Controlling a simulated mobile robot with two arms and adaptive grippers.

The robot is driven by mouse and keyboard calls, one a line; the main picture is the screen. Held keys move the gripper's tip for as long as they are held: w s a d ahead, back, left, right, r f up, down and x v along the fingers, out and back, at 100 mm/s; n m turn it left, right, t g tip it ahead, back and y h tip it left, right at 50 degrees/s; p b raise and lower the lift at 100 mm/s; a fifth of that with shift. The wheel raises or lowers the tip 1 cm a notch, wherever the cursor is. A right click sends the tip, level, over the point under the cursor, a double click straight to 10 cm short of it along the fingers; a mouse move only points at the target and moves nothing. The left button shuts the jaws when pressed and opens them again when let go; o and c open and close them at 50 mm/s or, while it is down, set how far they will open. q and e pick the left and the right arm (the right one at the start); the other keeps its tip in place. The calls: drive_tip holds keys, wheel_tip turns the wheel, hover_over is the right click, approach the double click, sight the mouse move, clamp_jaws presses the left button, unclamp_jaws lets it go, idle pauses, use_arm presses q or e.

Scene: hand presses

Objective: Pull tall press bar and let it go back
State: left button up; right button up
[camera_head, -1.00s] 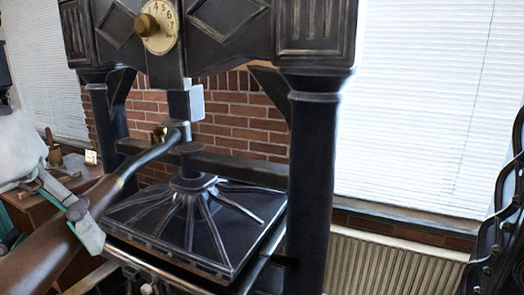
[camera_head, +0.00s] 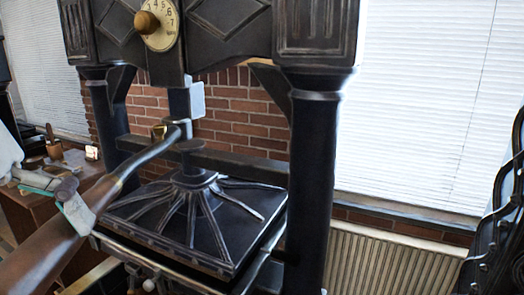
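The tall dark press (camera_head: 314,170) fills the middle of the head view. Its bar (camera_head: 48,245) has a brown wooden handle running from the lower left up to a dark metal end at the central spindle. My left gripper (camera_head: 74,208) is at the handle, with one grey finger lying across the handle's front. The other finger is hidden, so I cannot tell whether it is closed on the handle. The ribbed black platen (camera_head: 235,215) sits level below the spindle. My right gripper is out of view.
A wooden desk (camera_head: 45,208) with small items stands behind at the left. A radiator (camera_head: 390,265) and blinds (camera_head: 420,110) are behind at the right. Black ornate ironwork (camera_head: 500,220) stands at the right edge.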

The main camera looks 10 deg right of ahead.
use_arm(q)
drive_tip(key=s+a+r+p, duration=0.3)
drive_tip(key=r+p, duration=0.4)
drive_tip(key=s+r+p, duration=0.2)
drive_tip(key=s, duration=0.6)
drive_tip(key=s+a+r+p, duration=0.1)
drive_tip(key=s+r+p, duration=0.1)
drive_tip(key=s, duration=0.7)
drive_tip(key=shift+s+a+r, duration=0.25)
drive_tip(key=shift+s+r, duration=0.05)
drive_tip(key=shift+r, duration=0.25)
drive_tip(key=shift+w, duration=0.1)
